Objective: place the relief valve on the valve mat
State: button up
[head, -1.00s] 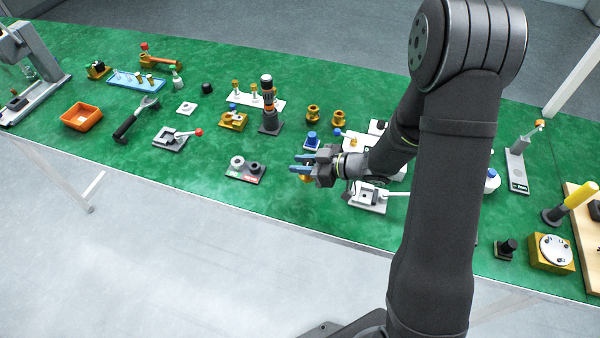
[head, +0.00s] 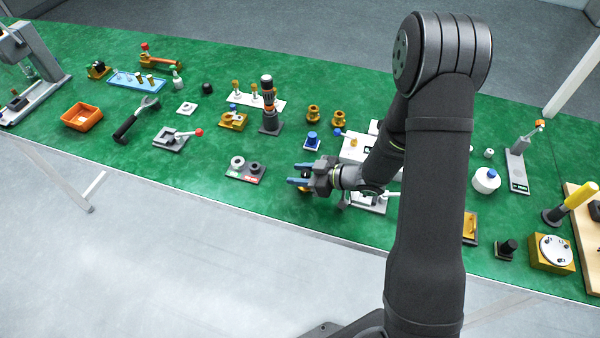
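My gripper (head: 301,175) has blue fingertips and points left, low over the front middle of the green table. A small brass-coloured part (head: 304,189), which looks like the relief valve, shows at the fingertips and has moved along with them. The fingers hide most of it, and its gap to the table cannot be judged. I cannot tell for sure which pad is the valve mat.
The green surface in front of the ringed tray is clear to the table edge.

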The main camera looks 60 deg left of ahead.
jog(key=shift+o, duration=0.5)
jog(key=shift+r, duration=0.25)
jog(key=v, duration=1.2)
jog(key=shift+s+f, duration=0.1)
jog(key=x, duration=1.1)
jog(key=shift+s+a, duration=0.2)
jog(key=shift+a, duration=0.2)
jog(key=shift+r, duration=0.35)
jog(key=shift+f, duration=0.15)
